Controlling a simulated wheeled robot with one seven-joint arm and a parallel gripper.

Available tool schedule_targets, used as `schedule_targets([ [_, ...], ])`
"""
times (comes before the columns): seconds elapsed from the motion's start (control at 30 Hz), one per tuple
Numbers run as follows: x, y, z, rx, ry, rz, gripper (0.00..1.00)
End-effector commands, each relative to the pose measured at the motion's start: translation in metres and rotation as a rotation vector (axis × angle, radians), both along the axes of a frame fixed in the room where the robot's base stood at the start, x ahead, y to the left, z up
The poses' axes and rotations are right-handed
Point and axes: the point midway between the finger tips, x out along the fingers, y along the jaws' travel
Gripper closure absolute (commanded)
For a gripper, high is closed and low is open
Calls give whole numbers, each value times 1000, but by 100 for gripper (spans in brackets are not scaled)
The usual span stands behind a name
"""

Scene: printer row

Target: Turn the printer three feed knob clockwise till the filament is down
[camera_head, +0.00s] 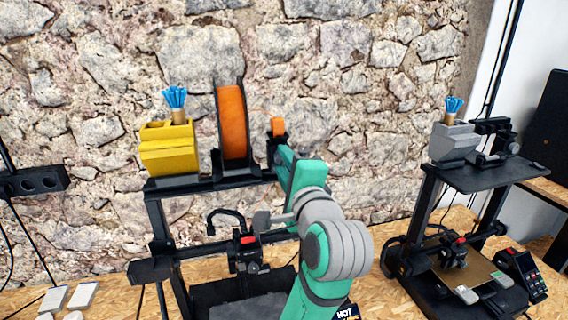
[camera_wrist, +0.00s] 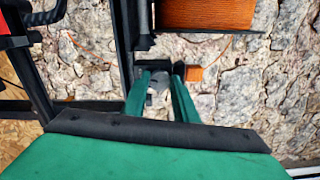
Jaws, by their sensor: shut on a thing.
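The printer with the orange filament spool (camera_head: 233,124) stands at the middle of the head view; no number is readable on it. My gripper (camera_head: 279,152) is raised at the right end of its top bar. The block also shows in the head view (camera_head: 278,126), where my gripper hides the knob. A thin orange strand (camera_wrist: 218,47) runs near the block. The filament's lower end cannot be made out.
A yellow holder (camera_head: 168,150) with blue-tipped tools sits on the top bar, left of the spool. The black print head (camera_head: 246,250) hangs below, near my arm. Another printer (camera_head: 470,178) with a grey holder stands at the right. A stone wall is close behind.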

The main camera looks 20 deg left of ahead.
Motion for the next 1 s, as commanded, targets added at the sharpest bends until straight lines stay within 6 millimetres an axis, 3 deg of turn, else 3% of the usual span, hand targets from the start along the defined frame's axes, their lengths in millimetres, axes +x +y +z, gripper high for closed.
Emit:
schedule_targets([
  [0.47,0,-1,-2,8,13,-1,96],
  [0.5,0,-1,-2,8,13,-1,67],
  [0.57,0,-1,-2,9,12,-1,55],
  [1.0,-4,-7,0,10,8,-2,55],
])
